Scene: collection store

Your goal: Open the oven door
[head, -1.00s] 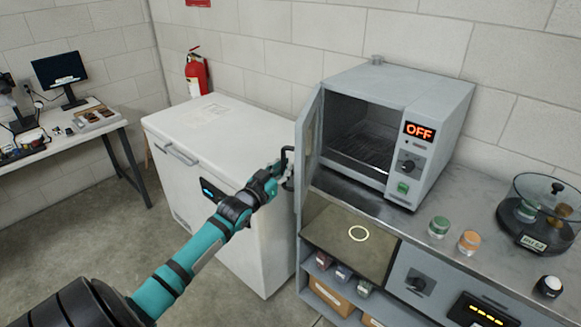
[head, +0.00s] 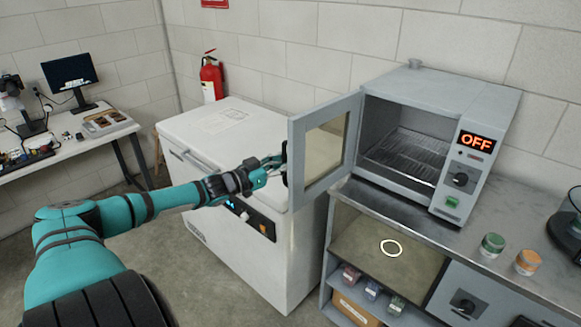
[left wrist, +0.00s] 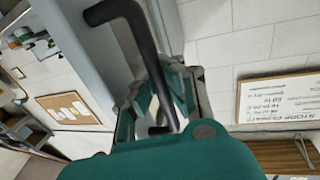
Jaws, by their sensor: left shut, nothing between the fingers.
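The grey oven (head: 447,92) stands on the bench, its display reading OFF. Its windowed door (head: 324,148) is hinged at the left and stands wide open, showing the wire rack (head: 405,155) inside. The dark door handle (head: 286,164) is on the door's outer face near its free edge. My left gripper (head: 272,166) is at this handle, shut with nothing gripped. In the left wrist view the bent black handle (left wrist: 148,48) runs down by the fingers (left wrist: 160,92); whether they touch it is unclear. My right gripper is not in view.
A white chest freezer (head: 225,128) stands left of the bench, behind and below my left forearm and the door. Jars (head: 492,246) stand on the bench at the right. A fire extinguisher (head: 211,77) hangs on the wall. Floor is free at the lower left.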

